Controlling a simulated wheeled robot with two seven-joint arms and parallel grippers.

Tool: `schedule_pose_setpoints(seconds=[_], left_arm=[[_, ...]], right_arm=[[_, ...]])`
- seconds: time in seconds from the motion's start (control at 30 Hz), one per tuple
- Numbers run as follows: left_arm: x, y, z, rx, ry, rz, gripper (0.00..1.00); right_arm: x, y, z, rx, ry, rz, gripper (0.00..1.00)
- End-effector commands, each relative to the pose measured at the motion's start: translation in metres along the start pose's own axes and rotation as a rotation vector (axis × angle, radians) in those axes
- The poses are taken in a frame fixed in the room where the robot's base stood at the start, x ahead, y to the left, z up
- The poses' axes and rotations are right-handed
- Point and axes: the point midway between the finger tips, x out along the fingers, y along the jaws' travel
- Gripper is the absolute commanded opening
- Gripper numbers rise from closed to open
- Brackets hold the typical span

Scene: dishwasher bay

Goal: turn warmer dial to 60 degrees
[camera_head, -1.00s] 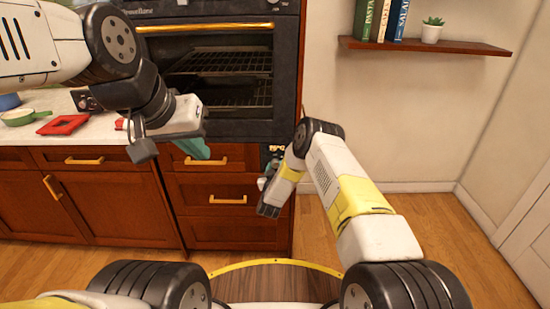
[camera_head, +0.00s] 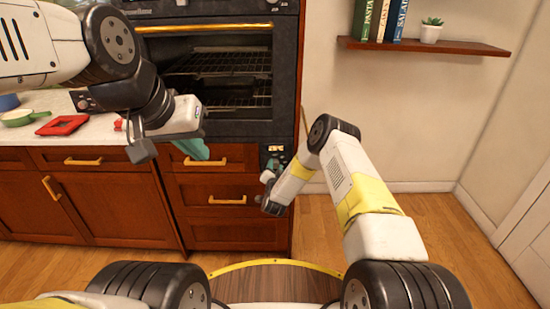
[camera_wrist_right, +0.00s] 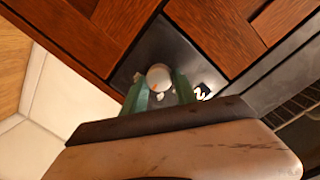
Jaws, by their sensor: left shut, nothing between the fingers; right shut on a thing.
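The warmer dial (camera_wrist_right: 158,77) is a small round pale knob with an orange mark, set on a dark panel (camera_wrist_right: 163,48) in the right wrist view. The green fingers of my right gripper (camera_wrist_right: 160,90) are shut on the dial, one on each side. In the head view the panel (camera_head: 276,151) is a narrow dark strip beside the drawers, and my right gripper (camera_head: 268,177) is small and partly hidden by its wrist there. The dial's scale is too small to read. My left gripper (camera_head: 193,150) is shut and empty in front of the counter edge.
A dark oven (camera_head: 222,129) with a brass handle stands above the drawers (camera_head: 226,186). A red square item (camera_head: 63,125) and a green pan (camera_head: 18,117) lie on the counter at left. A wall shelf (camera_head: 425,46) holds books and a plant. Open floor lies at right.

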Motion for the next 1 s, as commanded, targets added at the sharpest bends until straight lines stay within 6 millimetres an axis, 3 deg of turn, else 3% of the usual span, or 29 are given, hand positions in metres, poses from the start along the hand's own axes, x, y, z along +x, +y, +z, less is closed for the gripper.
schedule_pose_setpoints(seconds=[0.33,0.87,0.9,1.0], left_arm=[[0.0000,0.0000,0.0000,0.000,0.000,0.000,0.00],[0.0000,0.0000,0.0000,0.000,0.000,0.000,0.00],[0.0000,0.0000,0.0000,0.000,0.000,0.000,0.00],[0.0000,0.0000,0.0000,0.000,0.000,0.000,0.00]], right_arm=[[0.0000,0.0011,-0.0005,0.133,-0.008,-0.008,0.00],[0.0000,0.0010,-0.0003,0.155,-0.010,-0.009,0.00],[0.0000,0.0010,-0.0003,0.155,-0.010,-0.009,0.40],[0.0000,0.0010,-0.0002,0.154,-0.010,-0.009,0.56]])
